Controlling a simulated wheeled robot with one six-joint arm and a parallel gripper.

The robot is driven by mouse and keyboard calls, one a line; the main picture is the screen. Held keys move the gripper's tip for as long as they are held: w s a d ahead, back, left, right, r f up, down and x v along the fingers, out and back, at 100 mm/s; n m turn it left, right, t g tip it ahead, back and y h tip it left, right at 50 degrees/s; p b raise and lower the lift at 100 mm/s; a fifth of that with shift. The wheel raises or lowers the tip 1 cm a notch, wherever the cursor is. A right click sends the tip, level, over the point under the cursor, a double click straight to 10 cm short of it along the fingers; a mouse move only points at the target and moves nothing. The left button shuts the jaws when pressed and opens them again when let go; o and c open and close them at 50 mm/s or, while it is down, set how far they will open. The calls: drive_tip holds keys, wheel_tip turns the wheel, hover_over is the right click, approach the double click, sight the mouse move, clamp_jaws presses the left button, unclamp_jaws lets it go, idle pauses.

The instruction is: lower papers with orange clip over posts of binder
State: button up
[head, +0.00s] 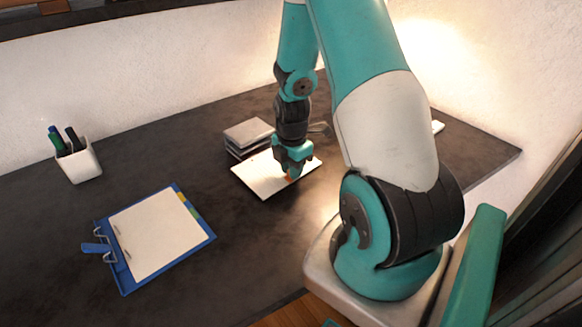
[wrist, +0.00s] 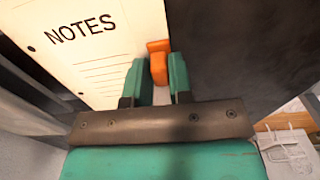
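The papers (head: 262,178) are a white sheet or stack on the dark desk, right of the binder; whether they touch the desk is unclear. In the wrist view the papers (wrist: 92,60) show "NOTES", ruled lines and two punched holes.
A white cup (head: 80,163) of pens stands at the back left. Grey stacked boxes (head: 248,133) sit just behind the papers. The desk between papers and binder is clear. A pale wall runs behind the desk.

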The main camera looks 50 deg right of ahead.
drive_tip(key=o, duration=0.4)
drive_tip(key=shift+r, duration=0.1)
wheel_tip(320, 180, up, 17)
drive_tip(key=shift+r+p, duration=0.1)
drive_tip(key=shift+p, duration=0.35)
drive_tip(key=s+a+r+m+t+y, duration=0.1)
drive_tip(key=a+r+m, duration=0.1)
drive_tip(key=a, duration=0.8)
drive_tip(key=a+r+m+y, duration=0.1)
drive_tip(key=a+r+m, duration=0.15)
drive_tip(key=a, duration=0.75)
drive_tip(key=s+a+r+m, duration=0.1)
drive_tip(key=s+a, duration=0.2)
drive_tip(key=a, duration=0.1)
drive_tip(key=s+a+r+m+y, duration=0.1)
drive_tip(key=s+a+m, duration=0.1)
drive_tip(key=s+a, duration=0.2)
drive_tip(key=s+a+r+m+g+y, duration=0.1)
drive_tip(key=s+a, duration=0.3)
drive_tip(key=shift+a+r+m, duration=0.1)
drive_tip(key=shift+a+m, duration=0.15)
